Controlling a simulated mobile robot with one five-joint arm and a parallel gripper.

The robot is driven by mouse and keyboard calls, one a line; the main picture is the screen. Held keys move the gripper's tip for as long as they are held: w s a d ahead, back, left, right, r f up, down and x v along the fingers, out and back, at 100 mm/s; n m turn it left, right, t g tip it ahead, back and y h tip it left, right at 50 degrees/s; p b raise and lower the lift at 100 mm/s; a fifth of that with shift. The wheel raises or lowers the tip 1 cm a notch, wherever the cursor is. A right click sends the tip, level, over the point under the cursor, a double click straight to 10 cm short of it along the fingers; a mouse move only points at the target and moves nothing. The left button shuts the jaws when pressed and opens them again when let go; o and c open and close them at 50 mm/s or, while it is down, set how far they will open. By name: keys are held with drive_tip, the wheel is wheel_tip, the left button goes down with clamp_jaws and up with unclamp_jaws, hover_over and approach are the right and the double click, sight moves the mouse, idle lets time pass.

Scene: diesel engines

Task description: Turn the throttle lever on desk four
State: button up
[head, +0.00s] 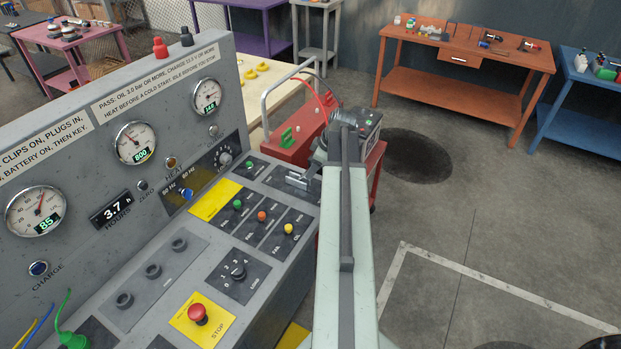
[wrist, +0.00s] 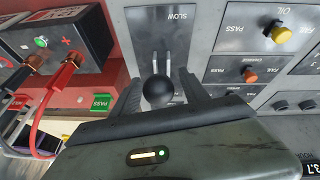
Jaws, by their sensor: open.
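The throttle lever, with a round black knob (wrist: 158,91), stands on a dark slotted plate (wrist: 168,30) marked SLOW in the wrist view. My gripper (wrist: 162,92) is open, with one dark finger on each side of the knob. I cannot tell whether either finger touches it. In the head view my gripper (head: 305,181) is at the right end of the grey test desk (head: 141,232), over the slotted plate (head: 283,175). My arm hides part of that area. No desk number shows.
Green, orange and yellow buttons (head: 289,229) sit close by on the desk. A red stop button (head: 198,314) is nearer. A red unit (head: 291,140) with cables and clips stands just beyond the desk's end. Open floor (head: 465,215) lies to the right.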

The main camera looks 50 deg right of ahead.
drive_tip(key=shift+w+f, duration=0.15)
drive_tip(key=shift+f, duration=0.45)
drive_tip(key=shift+r, duration=0.15)
drive_tip(key=shift+c, duration=0.3)
clamp_jaws()
drive_tip(key=shift+a, duration=0.1)
idle(0.4)
